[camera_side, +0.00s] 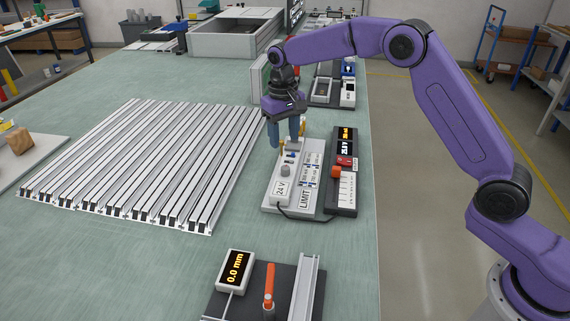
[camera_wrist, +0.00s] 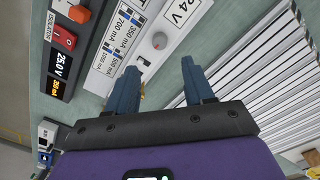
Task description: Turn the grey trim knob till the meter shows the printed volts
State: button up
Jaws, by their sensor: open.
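The grey trim knob (camera_side: 285,171) sits on a pale panel (camera_side: 271,205), beside a printed label (camera_side: 281,188) reading 24 V. In the wrist view the knob (camera_wrist: 160,40) has a small orange-red mark, and the 24 V label (camera_wrist: 180,12) is above it. The meter (camera_side: 344,147) is on the dark unit to the right; in the wrist view the meter (camera_wrist: 64,66) reads 25.0 V in white, with an amber line below. My gripper (camera_side: 285,143) is open over the panel's far part. In the wrist view the gripper (camera_wrist: 160,66) points towards the knob, not touching it.
The dark unit has an orange knob (camera_side: 336,171) and a red switch (camera_side: 345,161). A LIMIT label (camera_side: 304,197) and mA markings are on the panel. Ribbed metal rails (camera_side: 150,160) lie left. An mm gauge (camera_side: 236,270) stands in front. Bare bench lies between.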

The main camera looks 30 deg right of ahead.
aim_at(285, 167)
notch_tip(285, 167, down, 10)
jog(key=shift+d+r, duration=0.1)
jog(key=shift+d, duration=0.05)
dwell(0.3)
grip_shut()
